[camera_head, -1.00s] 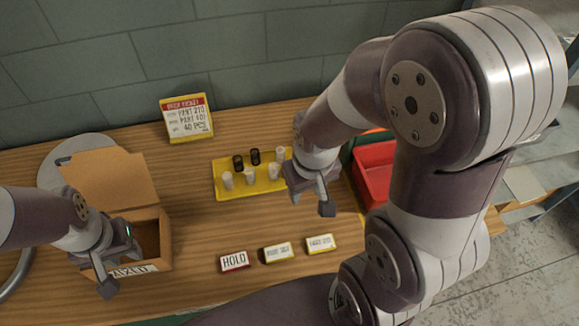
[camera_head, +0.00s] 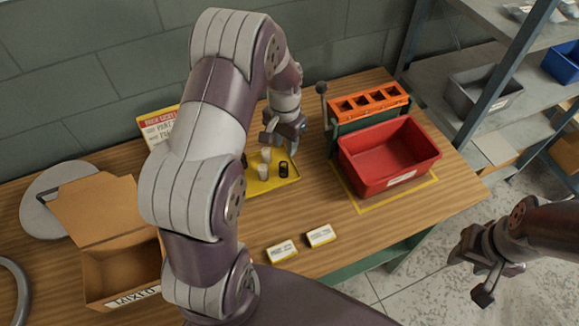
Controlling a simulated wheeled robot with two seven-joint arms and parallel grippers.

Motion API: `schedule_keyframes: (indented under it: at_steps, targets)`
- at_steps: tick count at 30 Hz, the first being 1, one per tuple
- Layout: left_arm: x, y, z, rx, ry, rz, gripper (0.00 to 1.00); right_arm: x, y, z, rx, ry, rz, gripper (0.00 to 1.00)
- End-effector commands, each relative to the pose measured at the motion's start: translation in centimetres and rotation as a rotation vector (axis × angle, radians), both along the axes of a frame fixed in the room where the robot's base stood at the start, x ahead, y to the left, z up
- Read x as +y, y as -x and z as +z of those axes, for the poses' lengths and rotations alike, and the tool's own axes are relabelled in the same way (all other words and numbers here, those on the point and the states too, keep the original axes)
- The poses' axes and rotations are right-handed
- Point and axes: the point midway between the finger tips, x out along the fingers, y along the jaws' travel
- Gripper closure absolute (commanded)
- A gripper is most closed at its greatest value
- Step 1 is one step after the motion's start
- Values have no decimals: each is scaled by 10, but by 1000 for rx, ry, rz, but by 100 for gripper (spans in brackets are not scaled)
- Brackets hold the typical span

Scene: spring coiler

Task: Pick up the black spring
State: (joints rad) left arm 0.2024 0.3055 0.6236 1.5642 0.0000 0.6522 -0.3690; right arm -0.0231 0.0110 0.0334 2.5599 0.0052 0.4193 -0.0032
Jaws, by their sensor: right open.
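A short dark cylinder, the black spring (camera_head: 284,169), stands upright at the right of the yellow tray (camera_head: 281,186). Pale cylinders (camera_head: 264,172) stand to its left. Another dark piece (camera_head: 244,160) is partly hidden by my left arm. My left gripper (camera_head: 282,141) is over the back of the tray, above and behind the black spring, and looks apart from it. I cannot tell how far its fingers are apart. My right gripper (camera_head: 468,280) is open and empty at the far right, beyond the table edge, over the floor.
A red bin (camera_head: 385,157) and a green stand with an orange top (camera_head: 368,104) are right of the tray. An open cardboard box (camera_head: 120,271) is at the left. Two small cards (camera_head: 319,236) lie in front. Shelves (camera_head: 505,52) stand at right. My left arm hides the table's middle.

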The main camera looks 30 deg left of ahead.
Motion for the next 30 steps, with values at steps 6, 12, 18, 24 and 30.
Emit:
schedule_keyframes:
  at_steps: [6,12,18,24,30]
  targets:
    - [0,0,-41,0,0,0,64,0,0,9,0,0,0,57]
    - [-1,6,-67,3,0,1,64,0,0,23,0,0,0,57]
    - [-1,6,-98,-2,-1,1,64,0,0,27,0,0,0,57]
    - [-1,6,-100,-4,-1,1,64,0,0,26,0,0,0,57]
    - [-1,6,-99,-4,-1,1,100,0,0,26,0,0,0,57]
